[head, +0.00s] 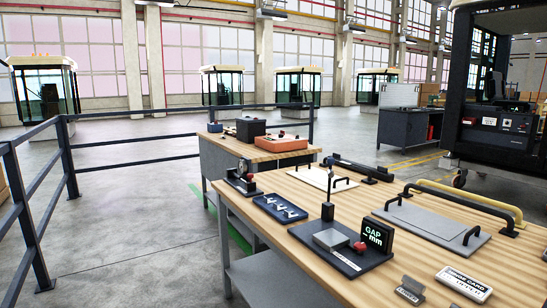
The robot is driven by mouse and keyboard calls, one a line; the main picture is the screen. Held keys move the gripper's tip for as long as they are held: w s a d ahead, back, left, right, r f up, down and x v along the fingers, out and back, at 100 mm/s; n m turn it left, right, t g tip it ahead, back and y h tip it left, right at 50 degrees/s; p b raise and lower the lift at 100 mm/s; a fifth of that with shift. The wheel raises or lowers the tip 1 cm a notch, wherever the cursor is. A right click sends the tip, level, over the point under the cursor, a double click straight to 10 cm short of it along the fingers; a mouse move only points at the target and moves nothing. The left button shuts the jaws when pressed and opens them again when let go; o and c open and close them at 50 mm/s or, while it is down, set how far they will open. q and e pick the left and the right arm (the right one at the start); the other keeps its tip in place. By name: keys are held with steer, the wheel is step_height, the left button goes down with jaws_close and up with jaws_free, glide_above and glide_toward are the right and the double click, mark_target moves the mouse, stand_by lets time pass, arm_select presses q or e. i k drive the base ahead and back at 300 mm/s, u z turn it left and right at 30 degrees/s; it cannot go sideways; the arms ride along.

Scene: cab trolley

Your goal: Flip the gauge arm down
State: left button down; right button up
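A gauge station with a dark base plate (350,262) lies on the near wooden workbench (300,268). It carries a grey square block (331,239), a red knob (359,246) and a black display (377,235) that reads "GAP -- mm". A thin dark gauge arm (329,186) stands upright from a small black post (327,211) at the back left of the plate. It points up, well clear of the grey block. Neither of my grippers shows in the head view.
A blue tray (280,208) with small metal parts and a dial stand (242,172) lie to the left. A grey plate with black handles (431,222) and a yellow bar handle (466,200) lie right. Railings (35,213) stand left.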

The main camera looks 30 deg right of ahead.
mark_target(330, 162)
steer(key=i, duration=1.35)
steer(key=z, duration=2.95)
